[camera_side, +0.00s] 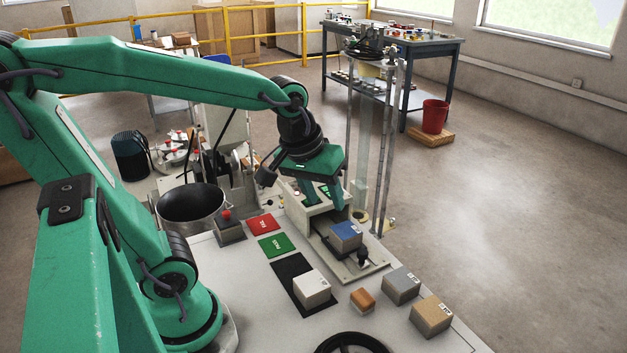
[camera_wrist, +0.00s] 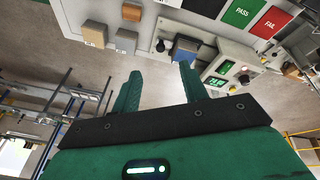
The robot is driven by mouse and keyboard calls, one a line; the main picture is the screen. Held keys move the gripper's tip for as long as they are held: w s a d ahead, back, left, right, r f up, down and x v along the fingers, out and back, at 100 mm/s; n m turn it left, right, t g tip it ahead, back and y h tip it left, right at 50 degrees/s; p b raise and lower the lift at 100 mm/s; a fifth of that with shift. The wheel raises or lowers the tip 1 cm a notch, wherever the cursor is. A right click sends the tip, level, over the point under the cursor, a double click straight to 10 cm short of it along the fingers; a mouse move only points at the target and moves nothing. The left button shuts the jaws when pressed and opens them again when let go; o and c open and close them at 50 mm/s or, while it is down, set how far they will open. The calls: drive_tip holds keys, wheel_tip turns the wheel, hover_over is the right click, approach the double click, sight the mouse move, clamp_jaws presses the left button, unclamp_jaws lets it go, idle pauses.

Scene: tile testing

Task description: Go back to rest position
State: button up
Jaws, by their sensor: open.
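My green gripper (camera_side: 322,197) hangs over the test machine (camera_side: 318,222) at the table's far side, pointing down. Its two fingers are apart with nothing between them, and the wrist view (camera_wrist: 158,73) shows the gap empty too. A blue block (camera_side: 345,234) sits on the machine's plate, below and a little right of the fingers. The blue block also shows beyond the fingertips in the wrist view (camera_wrist: 184,48). The fingers look apart from it.
A white block (camera_side: 311,285) is on a black mat (camera_side: 287,270). Orange (camera_side: 363,299), grey (camera_side: 401,285) and tan (camera_side: 431,315) blocks stand at right. Green PASS (camera_side: 276,245) and red FAIL (camera_side: 262,225) tiles lie left. Metal posts (camera_side: 388,150) rise beside the gripper.

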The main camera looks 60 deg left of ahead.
drive_tip(key=s+r+m+t, duration=0.1)
drive_tip(key=s+m, duration=0.4)
drive_tip(key=s, duration=0.1)
drive_tip(key=shift+d+r+m+t, duration=0.2)
drive_tip(key=shift+r+m+t, duration=0.15)
drive_tip(key=shift+m+t, duration=0.05)
